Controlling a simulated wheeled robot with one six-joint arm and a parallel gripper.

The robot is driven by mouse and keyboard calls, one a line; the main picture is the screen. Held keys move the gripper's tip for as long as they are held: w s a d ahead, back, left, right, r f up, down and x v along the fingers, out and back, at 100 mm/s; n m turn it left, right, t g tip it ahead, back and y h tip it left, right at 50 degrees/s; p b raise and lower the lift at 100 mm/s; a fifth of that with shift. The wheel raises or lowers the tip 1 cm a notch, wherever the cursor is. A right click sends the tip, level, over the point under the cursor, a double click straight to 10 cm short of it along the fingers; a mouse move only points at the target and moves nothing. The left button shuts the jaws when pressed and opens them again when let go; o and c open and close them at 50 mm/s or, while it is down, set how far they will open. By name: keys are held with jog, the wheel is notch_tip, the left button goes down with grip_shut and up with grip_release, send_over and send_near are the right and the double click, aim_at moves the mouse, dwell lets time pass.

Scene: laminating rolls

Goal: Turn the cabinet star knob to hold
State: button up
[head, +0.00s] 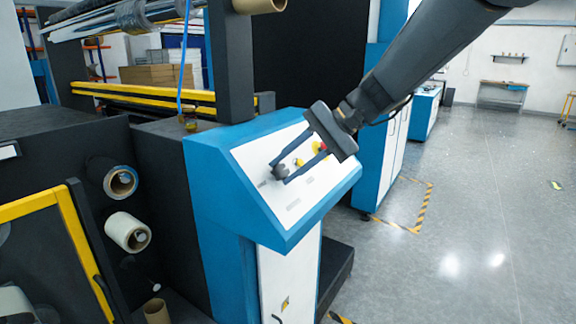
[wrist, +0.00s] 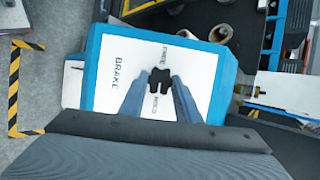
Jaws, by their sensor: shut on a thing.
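The star knob (head: 280,172) is dark and sits on the sloped white panel (head: 293,207) of the blue cabinet. In the wrist view the black knob (wrist: 160,78) is lobed, with lettering on either side of it and the word BRAKE to its left. The smaller lettering is hard to read. My gripper (head: 283,176) reaches down to the panel from the upper right. In the wrist view its two fingers (wrist: 159,84) are closed on the knob, one at each side. The fingertips hide the knob's flanks.
Rolls (head: 121,182) and a yellow-framed guard (head: 35,204) stand at the left. Open grey floor (head: 480,215) lies to the right.

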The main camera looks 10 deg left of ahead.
dwell(0.6)
jog(key=o, duration=1.1)
jog(key=shift+b+v, duration=1.2)
jog(key=shift+v, duration=2.75)
